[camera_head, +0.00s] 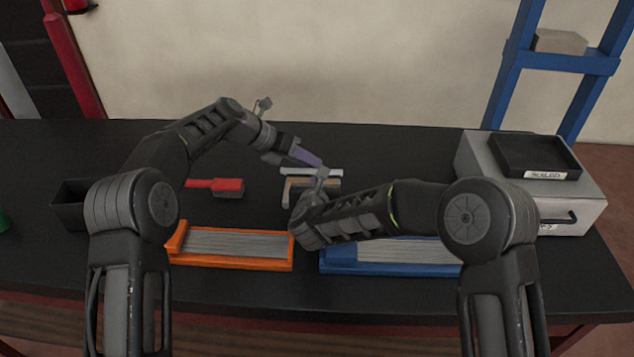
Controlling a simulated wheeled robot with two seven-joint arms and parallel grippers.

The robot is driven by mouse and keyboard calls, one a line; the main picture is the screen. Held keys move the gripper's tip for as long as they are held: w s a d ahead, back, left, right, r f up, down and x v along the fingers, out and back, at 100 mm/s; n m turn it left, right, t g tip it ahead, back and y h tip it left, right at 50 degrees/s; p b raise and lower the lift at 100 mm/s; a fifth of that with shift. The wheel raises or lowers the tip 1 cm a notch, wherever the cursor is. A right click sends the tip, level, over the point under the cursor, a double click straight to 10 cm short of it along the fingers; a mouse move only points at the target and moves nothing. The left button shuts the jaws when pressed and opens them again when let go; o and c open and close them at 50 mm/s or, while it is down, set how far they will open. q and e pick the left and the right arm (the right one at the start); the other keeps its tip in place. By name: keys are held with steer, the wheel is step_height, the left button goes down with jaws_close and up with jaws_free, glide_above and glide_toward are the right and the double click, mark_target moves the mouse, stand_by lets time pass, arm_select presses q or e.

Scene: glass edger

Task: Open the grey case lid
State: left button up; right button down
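A light grey case (590,180) stands at the right end of the black table, with a dark handle (558,218) on its front. It looks shut. A black shallow tray (532,157) with a white label lies on its top. My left gripper (306,156) is over the table's middle, far left of the case. Its purplish tip is small, and I cannot tell whether the fingers are apart. My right gripper (322,176) points away from me near the left one, mostly hidden by its own wrist, also left of the case and clear of it.
An orange tray (282,264) and a blue tray (340,268) lie along the front. A small grey and wood-coloured piece (292,190) lies behind them. A red-handled brush (215,184) and a black bin (70,205) are at left. A blue rack (503,80) stands behind the case.

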arm_select(q)
steer(key=shift+o, duration=0.3)
steer(key=shift+s+d+f, duration=0.1)
steer(key=shift+s+d, duration=0.05)
steer(key=shift+s, duration=0.15)
arm_select(e)
steer(key=shift+w+r, duration=0.15)
steer(key=shift+r, duration=0.2)
steer(key=shift+f, duration=0.3)
arm_select(q)
steer(key=v, duration=1.2)
steer(key=shift+w, duration=0.25)
steer(key=shift+a, duration=0.25)
